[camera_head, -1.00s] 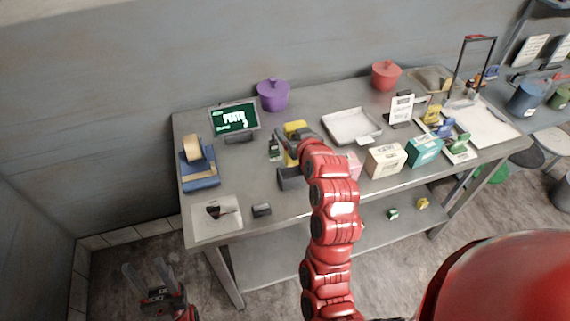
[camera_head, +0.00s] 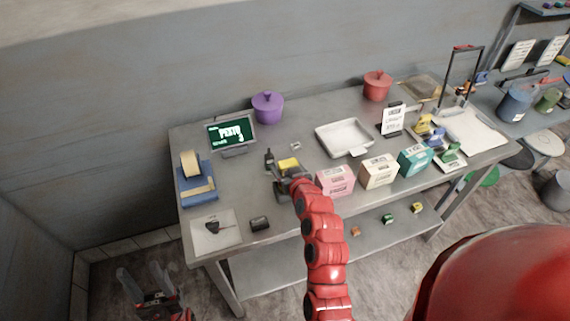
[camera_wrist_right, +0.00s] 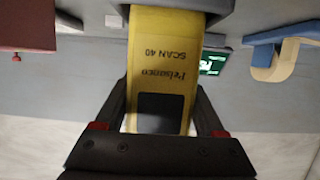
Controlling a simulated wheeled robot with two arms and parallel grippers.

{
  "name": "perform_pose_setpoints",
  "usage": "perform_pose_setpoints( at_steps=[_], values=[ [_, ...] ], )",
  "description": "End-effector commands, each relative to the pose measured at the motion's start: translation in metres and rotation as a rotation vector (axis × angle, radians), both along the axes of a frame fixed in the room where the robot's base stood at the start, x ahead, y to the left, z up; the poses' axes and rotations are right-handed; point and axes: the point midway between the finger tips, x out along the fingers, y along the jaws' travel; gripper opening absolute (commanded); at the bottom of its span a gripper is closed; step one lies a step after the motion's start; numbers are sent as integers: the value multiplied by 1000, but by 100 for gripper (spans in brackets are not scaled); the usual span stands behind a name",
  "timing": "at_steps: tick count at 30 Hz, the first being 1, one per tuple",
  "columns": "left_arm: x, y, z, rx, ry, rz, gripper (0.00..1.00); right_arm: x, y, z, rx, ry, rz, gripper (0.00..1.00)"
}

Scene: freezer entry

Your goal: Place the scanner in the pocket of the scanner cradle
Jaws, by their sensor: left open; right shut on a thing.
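The yellow scanner (camera_wrist_right: 162,62), lettered "SCAN 40" with a dark square panel, is between the fingers of my right gripper (camera_wrist_right: 160,115) in the right wrist view. Its far end meets a grey block, apparently the scanner cradle (camera_wrist_right: 218,10); how deep it sits in the pocket I cannot tell. In the head view the scanner (camera_head: 288,163) shows as a small yellow patch above the table, and my right gripper (camera_head: 284,180) and arm hide most of the cradle there. My left gripper (camera_head: 148,284) is open and empty, low at the left, off the table.
A screen (camera_head: 231,133) and purple pot (camera_head: 267,107) stand behind. A tape dispenser (camera_head: 197,180) is at the left. Pink (camera_head: 336,181), cream (camera_head: 379,172) and teal (camera_head: 415,160) boxes stand right of my right arm. A tray (camera_head: 344,136) lies behind them.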

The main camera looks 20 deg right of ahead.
Motion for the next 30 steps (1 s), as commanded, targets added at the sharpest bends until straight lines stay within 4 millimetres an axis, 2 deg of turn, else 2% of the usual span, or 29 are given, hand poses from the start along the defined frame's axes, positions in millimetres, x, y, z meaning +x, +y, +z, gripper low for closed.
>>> perform_pose_setpoints(
  at_steps=[6, 7, 11, 21, 26, 30],
  values=[
    [0, 0, -5, 0, 0, 0, 50, 0, 0, -4, -1, -2, 0, 2],
    [0, 0, -3, 0, 0, 0, 50, 0, 0, -2, -1, -1, 0, 78],
    [0, 0, -3, 0, 0, 0, 50, 0, 0, -2, -1, -1, 0, 100],
    [0, 0, -2, 0, 0, 0, 50, -1, 0, 1, 0, -1, 0, 100],
    [0, 0, -11, 0, 0, 0, 50, -17, -1, 5, -2, -6, -1, 100],
    [0, 0, -21, 0, 0, 0, 50, -39, -1, 11, -1, -4, -2, 100]
  ],
)
